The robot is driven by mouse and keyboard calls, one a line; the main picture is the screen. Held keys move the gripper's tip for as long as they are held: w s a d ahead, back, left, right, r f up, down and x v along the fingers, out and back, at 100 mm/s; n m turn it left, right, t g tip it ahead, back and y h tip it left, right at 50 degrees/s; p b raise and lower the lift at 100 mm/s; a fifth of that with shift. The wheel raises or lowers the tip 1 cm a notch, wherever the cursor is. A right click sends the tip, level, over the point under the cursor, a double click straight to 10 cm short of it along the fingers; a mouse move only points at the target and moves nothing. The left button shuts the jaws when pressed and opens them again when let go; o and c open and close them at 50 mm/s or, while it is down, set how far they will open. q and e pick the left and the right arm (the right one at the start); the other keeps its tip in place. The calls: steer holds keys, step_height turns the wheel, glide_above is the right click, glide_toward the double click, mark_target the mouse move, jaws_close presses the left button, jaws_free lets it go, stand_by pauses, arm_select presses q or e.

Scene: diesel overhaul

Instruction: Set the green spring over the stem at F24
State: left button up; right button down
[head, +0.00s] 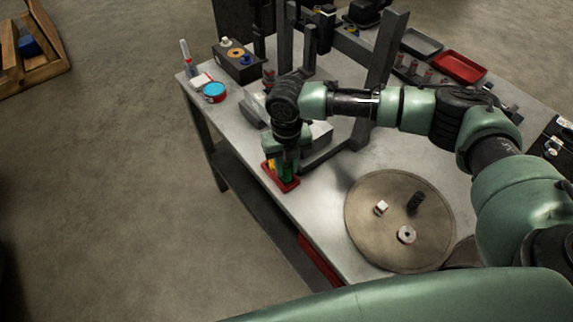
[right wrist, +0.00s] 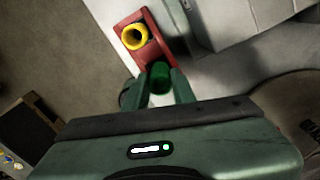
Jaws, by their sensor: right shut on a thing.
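My right gripper (head: 287,172) points down at the table's left front edge. Its two fingers are shut on the green spring (right wrist: 160,77), which stands between the tips in the right wrist view. The green spring is mostly hidden by the gripper in the head view. It is at or just above one end of a small red tray (right wrist: 129,20); I cannot tell whether it touches the tray. A yellow spring (right wrist: 135,36) stands in the other end of this tray. I cannot make out the stem at F24. My left gripper is not in view.
A round tan plate (head: 372,245) on the table holds a white block (head: 381,208), a black cylinder (head: 415,201) and a pale ring (head: 407,235). Dark upright posts (head: 383,60) stand behind my gripper. A blue-topped tin (head: 214,91) and dark box (head: 237,62) stand back left.

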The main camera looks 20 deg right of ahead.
mark_target(287, 166)
steer(key=shift+r+p, duration=4.05)
steer(key=shift+r, duration=0.3)
steer(key=shift+f, duration=0.1)
